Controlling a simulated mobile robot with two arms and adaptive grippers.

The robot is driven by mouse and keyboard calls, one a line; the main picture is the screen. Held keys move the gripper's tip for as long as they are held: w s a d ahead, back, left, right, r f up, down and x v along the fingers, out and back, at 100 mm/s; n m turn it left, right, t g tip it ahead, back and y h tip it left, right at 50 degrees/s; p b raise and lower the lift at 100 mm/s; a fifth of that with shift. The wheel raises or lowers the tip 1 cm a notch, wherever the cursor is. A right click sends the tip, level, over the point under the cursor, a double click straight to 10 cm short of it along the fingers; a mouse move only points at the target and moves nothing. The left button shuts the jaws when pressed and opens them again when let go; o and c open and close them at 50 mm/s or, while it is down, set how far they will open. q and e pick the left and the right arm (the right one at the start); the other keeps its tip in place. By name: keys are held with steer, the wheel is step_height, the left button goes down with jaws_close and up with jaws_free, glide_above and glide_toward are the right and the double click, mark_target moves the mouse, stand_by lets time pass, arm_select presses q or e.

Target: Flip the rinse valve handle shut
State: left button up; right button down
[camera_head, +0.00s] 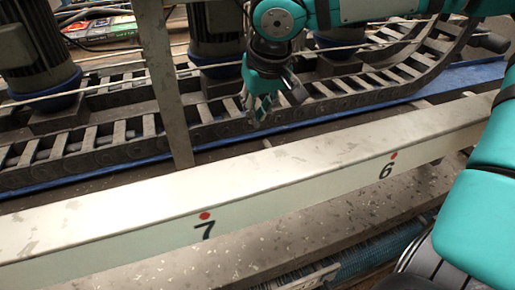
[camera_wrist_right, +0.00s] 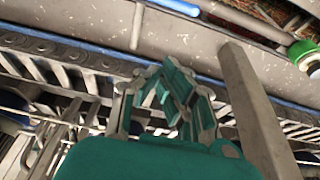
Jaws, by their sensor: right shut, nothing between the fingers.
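I cannot pick out the rinse valve handle for certain in either view. My right gripper (camera_head: 262,108) points down over the dark chain conveyor (camera_head: 85,150), behind the white beam marked 7 and 6. Its teal fingers are shut with nothing between them. The right wrist view shows the same fingers (camera_wrist_right: 178,92) in front of the conveyor slats, clear of the green-collared fitting (camera_wrist_right: 302,50) at the upper right. A short blue bar (camera_wrist_right: 178,6) shows at the top edge of that view. My left gripper is not in view.
The white beam (camera_head: 130,215) crosses the front. A grey upright post (camera_head: 160,80) stands left of my right gripper; a post (camera_wrist_right: 255,110) is close to it in the wrist view. Motors with blue bases (camera_head: 40,60) and a thin pale rod (camera_head: 120,87) lie behind.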

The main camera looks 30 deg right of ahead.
steer(key=p+x, duration=0.2)
steer(key=x, duration=0.7)
steer(key=shift+f, duration=0.25)
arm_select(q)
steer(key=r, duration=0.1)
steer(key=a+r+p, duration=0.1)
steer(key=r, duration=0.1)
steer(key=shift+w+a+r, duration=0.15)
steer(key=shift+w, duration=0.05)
arm_select(e)
steer(key=s, duration=0.2)
steer(key=s+a, duration=0.1)
steer(key=shift+s+f, duration=0.25)
steer(key=shift+s, duration=0.1)
steer(key=shift+w, duration=0.15)
steer(key=shift+a, duration=0.1)
